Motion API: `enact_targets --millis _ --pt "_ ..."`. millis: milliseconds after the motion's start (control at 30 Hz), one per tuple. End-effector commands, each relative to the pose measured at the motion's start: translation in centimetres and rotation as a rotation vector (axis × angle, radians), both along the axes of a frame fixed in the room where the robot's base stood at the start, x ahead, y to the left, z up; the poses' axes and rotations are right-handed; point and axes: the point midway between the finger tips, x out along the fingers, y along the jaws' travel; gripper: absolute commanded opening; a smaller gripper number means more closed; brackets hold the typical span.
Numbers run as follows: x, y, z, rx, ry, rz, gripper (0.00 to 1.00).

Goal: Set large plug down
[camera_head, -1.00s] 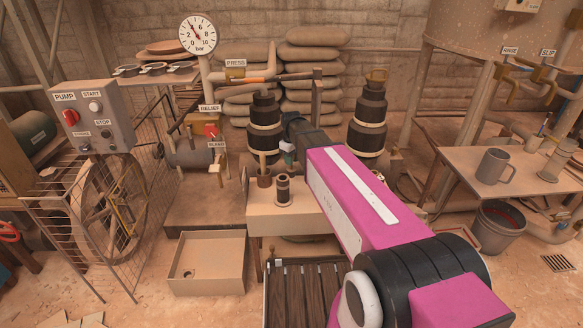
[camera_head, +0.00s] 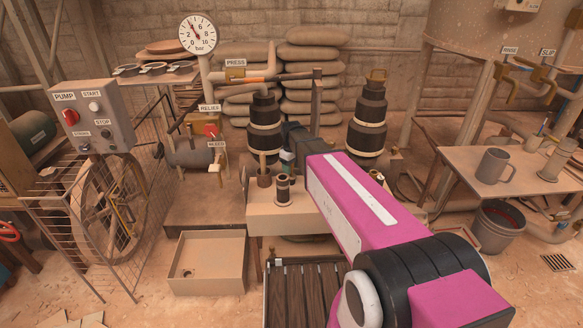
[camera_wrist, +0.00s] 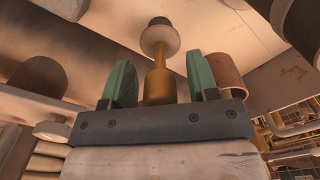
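The large plug seems to be the piece with a brass stem (camera_wrist: 159,80), a pale disc and a dark end in the wrist view. My gripper (camera_wrist: 161,82) has its two green fingers apart, one on each side of the stem, with a visible gap on both sides. The dark end points away from my gripper toward a tan surface; I cannot tell whether it touches. In the head view my gripper (camera_head: 287,158) is low over the back of the small tan table (camera_head: 320,222), just behind a dark ringed spool-like piece (camera_head: 283,190). The plug is not clear there.
A brown cup (camera_head: 264,180) with a brass stick stands left of the spool; a brown cylinder (camera_wrist: 226,74) is close beside one finger. Two tall black ringed columns (camera_head: 265,125) (camera_head: 367,125) stand behind. An open tan box (camera_head: 208,264) is at lower left.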

Motion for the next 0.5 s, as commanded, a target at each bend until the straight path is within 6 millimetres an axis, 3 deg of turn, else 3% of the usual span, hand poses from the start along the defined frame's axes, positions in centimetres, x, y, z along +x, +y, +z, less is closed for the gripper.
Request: enact_targets --millis 267,500 --pt "0.0 0.0 0.7 0.0 -0.001 0.0 0.54" --pt "0.0 0.0 4.1 0.001 -0.002 0.0 0.54"
